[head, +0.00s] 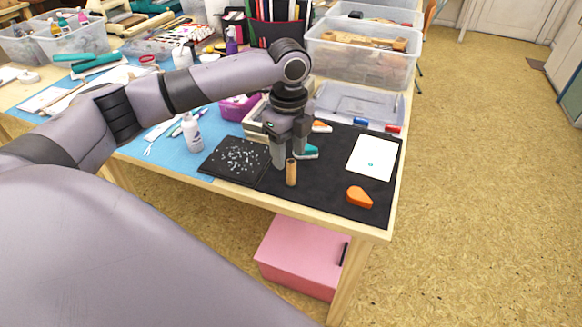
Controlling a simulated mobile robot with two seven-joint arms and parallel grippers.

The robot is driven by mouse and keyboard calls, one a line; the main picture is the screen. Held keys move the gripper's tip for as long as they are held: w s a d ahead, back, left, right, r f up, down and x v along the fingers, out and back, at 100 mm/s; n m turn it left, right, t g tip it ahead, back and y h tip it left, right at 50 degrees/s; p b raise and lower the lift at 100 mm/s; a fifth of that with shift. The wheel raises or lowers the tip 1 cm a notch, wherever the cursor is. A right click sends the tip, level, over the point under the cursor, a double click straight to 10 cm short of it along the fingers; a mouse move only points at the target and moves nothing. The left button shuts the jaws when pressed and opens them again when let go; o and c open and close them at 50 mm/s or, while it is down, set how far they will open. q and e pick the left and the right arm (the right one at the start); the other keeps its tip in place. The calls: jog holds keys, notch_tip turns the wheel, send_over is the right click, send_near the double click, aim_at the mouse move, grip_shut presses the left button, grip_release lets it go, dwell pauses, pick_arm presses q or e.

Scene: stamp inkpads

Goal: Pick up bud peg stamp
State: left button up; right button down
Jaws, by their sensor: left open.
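The bud peg stamp, a light wooden peg (291,174), stands upright on the black mat (325,193) near the table's front edge. My left gripper (287,156) points down, open, right at the peg's top end. I cannot tell whether the peg is between the fingers or just in front of them. A teal inkpad (309,153) sits just right of the gripper, partly hidden by it. An orange drop-shaped inkpad (359,197) lies to the right. My right gripper is not in view.
A dark speckled board (236,161) and a white bottle (192,132) are on the left. Behind the gripper are a wooden tray (253,125) and clear plastic bins (363,65). Blue and red blocks lie at the back right. The mat between peg and orange inkpad is clear.

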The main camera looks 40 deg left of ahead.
aim_at(291, 173)
pick_arm(q)
jog(key=f, duration=0.6)
jog(key=shift+s+d+f+b, duration=0.1)
jog(key=shift+s+d+b, duration=0.1)
jog(key=shift+d+b, duration=0.2)
grip_shut()
